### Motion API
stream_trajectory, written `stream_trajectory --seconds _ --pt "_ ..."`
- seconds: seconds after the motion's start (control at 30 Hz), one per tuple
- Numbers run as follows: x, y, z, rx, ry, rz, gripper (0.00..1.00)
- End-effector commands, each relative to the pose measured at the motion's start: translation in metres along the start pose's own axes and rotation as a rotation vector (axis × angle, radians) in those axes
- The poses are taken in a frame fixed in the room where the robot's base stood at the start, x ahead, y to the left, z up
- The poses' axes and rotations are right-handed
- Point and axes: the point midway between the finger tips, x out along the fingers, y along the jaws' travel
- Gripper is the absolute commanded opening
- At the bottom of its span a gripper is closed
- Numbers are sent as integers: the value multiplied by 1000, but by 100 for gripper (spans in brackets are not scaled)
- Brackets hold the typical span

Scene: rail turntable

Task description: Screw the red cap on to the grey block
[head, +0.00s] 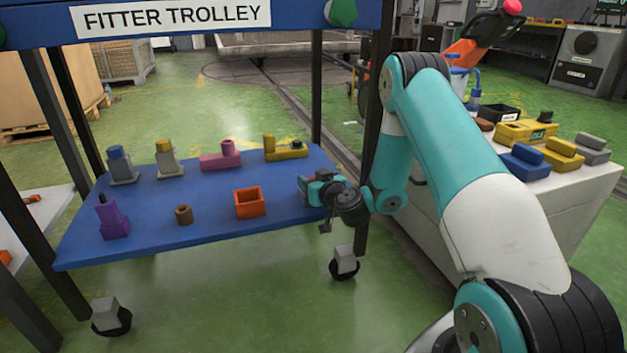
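I cannot make out a red cap among the parts in the head view. One grey block (123,174) stands at the back left of the blue trolley shelf (150,243) with a blue piece on top. Another grey block (170,166) stands to its right with a yellow piece on top. A grey piece (592,150) also lies on the bench at the right.
The shelf also holds a purple part (113,220), a brown ring (184,214), an orange open box (249,203), a pink part (222,156) and a yellow part (285,149). Dark posts (67,123) frame the trolley. The bench (566,196) holds blue and yellow parts.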

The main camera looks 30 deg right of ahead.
Motion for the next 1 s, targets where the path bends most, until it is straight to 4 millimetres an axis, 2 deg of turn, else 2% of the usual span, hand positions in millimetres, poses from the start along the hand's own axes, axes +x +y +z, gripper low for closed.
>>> stream_trajectory --seconds 0.03,0.1,0.13,0.17,0.2,0.27,0.3,0.33,0.43,1.0 --pt "0 0 0 0 0 0 35" --pt "0 0 0 0 0 0 21" --pt "0 0 0 1 0 0 21" --pt "0 0 0 1 0 0 21" --pt "0 0 0 1 -1 0 34" --pt "0 1 0 1 -1 0 21" --pt "0 1 0 1 -1 0 19" --pt "0 1 0 2 -1 1 51" --pt "-1 2 0 2 -1 2 74" --pt "-2 4 -4 1 1 6 77"
